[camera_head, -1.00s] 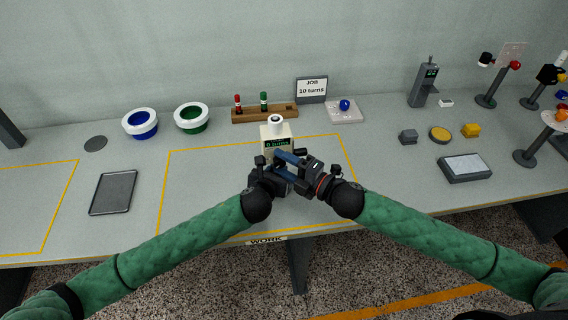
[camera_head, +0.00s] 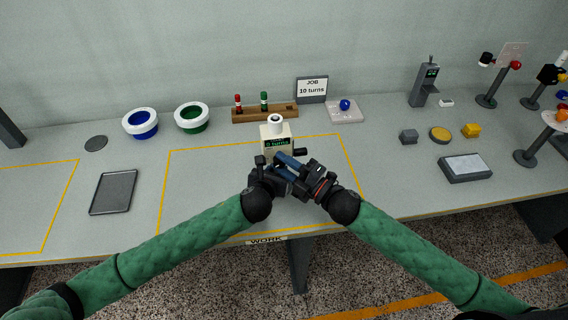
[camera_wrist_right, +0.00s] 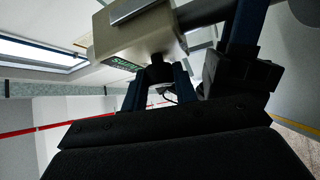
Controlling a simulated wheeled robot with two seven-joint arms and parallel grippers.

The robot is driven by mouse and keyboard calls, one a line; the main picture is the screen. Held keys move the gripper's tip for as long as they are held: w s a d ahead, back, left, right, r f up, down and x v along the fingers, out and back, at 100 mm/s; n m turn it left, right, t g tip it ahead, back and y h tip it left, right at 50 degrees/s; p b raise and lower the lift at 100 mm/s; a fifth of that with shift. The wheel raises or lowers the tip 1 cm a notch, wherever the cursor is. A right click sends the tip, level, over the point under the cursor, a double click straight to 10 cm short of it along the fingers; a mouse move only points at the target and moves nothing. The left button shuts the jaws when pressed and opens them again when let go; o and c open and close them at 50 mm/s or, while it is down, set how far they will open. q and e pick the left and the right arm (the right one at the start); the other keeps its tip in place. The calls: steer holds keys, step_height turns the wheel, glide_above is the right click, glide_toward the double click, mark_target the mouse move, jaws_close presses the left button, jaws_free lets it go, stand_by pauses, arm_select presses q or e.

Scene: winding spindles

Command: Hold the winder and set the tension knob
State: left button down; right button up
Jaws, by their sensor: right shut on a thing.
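The winder (camera_head: 276,133) is a cream box with a white ring on top and a green display reading 0 turns. It stands upright at the back of the yellow-marked work area, and a black part (camera_head: 300,151) sticks out on its right. In the right wrist view the winder (camera_wrist_right: 125,40) is close, and my right gripper (camera_wrist_right: 158,82) has its blue fingers on either side of a dark knob (camera_wrist_right: 156,72) below the display. My left gripper (camera_head: 262,168) is at the winder's lower front left; its jaws are largely hidden. The grippers overlap in the head view.
A wooden rack (camera_head: 265,114) with red and green spindles and a sign (camera_head: 311,90) reading 10 turns stand behind. Blue (camera_head: 141,124) and green (camera_head: 191,118) bowls and a dark tray (camera_head: 114,192) are left. A grey device (camera_head: 424,84) and small blocks are right. Work-area sides are clear.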

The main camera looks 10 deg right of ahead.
arm_select(q)
steer(key=shift+f, duration=0.15)
arm_select(e)
steer(key=shift+a+f+m+t, duration=0.1)
steer(key=shift+m+t, duration=0.7)
steer(key=shift+m, duration=0.1)
steer(key=shift+y, duration=0.3)
steer(key=o, duration=1)
steer(key=shift+s+f, duration=0.1)
arm_select(q)
steer(key=shift+s, duration=0.1)
arm_select(e)
steer(key=shift+r+n+g+h, duration=0.2)
steer(key=shift+n+g+h, duration=0.4)
steer(key=shift+n+g, duration=0.85)
steer(key=shift+n, duration=0.35)
